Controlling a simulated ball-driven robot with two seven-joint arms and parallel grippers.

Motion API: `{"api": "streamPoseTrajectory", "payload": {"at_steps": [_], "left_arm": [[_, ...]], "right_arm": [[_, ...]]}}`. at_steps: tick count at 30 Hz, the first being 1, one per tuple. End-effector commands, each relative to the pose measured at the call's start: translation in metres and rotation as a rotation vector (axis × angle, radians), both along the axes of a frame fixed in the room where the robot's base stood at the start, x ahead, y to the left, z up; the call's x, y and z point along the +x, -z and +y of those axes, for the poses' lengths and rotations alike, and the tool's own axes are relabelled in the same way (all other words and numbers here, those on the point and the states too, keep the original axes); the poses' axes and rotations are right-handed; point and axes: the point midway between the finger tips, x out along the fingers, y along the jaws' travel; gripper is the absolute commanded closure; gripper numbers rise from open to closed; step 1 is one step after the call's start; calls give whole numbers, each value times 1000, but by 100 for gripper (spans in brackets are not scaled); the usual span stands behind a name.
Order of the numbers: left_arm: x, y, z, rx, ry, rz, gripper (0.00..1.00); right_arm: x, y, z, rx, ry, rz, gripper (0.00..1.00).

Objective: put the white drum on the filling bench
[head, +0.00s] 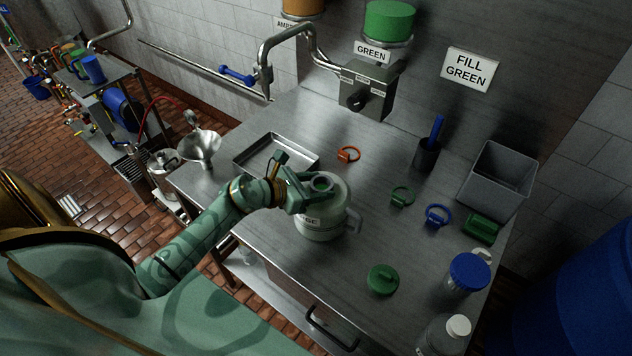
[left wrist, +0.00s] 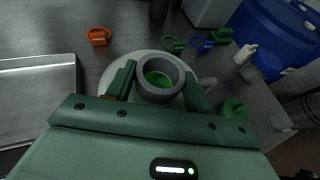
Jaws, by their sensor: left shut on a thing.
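The white drum (head: 326,220) is a round jug with a side handle, a grey neck ring and a partly hidden label ending in "GE". It is upright at the front of the steel filling bench (head: 375,210); I cannot tell if its base touches the top. My left gripper (head: 312,190) is shut around its neck from the left. In the left wrist view the grey neck (left wrist: 160,95) sits between the fingers, with green inside, and the white shoulder (left wrist: 112,76) shows behind. My right gripper is not in view.
A metal tray (head: 275,153) lies left of the drum. A green cap (head: 383,279), an orange ring tag (head: 348,154) and a blue-lidded jar (head: 468,271) are around it. A grey bin (head: 497,180) stands right.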

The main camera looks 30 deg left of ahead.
Motion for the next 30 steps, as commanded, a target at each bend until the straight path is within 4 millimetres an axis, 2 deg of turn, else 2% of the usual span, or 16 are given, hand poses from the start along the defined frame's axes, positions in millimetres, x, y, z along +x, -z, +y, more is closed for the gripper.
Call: {"api": "streamPoseTrajectory", "payload": {"at_steps": [1, 7, 8, 10, 20, 23, 30], "left_arm": [[2, -4, 0, 0, -1, -9, 100], [2, -1, 0, -1, 0, -7, 100], [0, 3, 0, 0, 1, 0, 45], [0, 2, 0, 0, 1, 0, 26], [0, -2, 0, 0, 0, 0, 26], [-10, -4, 5, 2, 0, 1, 26], [-56, -25, 28, 3, 3, 3, 26]], "right_arm": [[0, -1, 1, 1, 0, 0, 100], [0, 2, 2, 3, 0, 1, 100], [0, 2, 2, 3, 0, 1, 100], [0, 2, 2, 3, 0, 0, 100], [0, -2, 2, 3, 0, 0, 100], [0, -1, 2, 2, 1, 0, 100], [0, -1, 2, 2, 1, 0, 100]]}}
